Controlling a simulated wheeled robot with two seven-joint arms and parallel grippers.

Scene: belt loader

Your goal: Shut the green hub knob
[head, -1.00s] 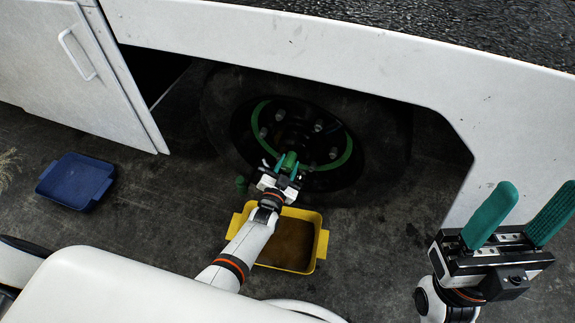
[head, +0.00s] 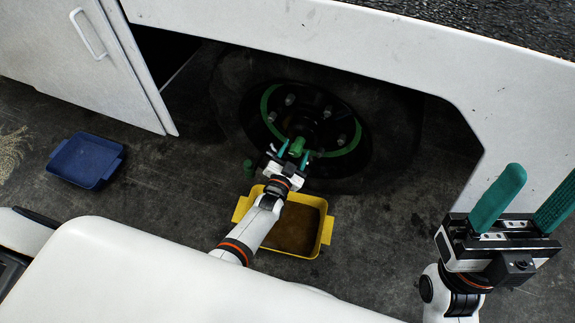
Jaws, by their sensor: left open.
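The green hub knob (head: 297,147) sticks out at the wheel's hub, low in the middle of the head view. My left gripper (head: 293,151) is open, with one teal finger on each side of the knob. I cannot tell whether the fingers touch it. The black wheel (head: 232,100) has a green ring (head: 268,103) and several bolts around the hub. My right gripper (head: 520,200) is open and empty at the right, its two green fingers wide apart and far from the knob.
A yellow tray (head: 326,231) with brown contents lies under my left wrist. A blue tray (head: 86,160) lies at the left. A small green piece (head: 248,168) is left of my gripper. The white body panel (head: 400,70) overhangs the wheel; a cabinet door (head: 95,60) stands open.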

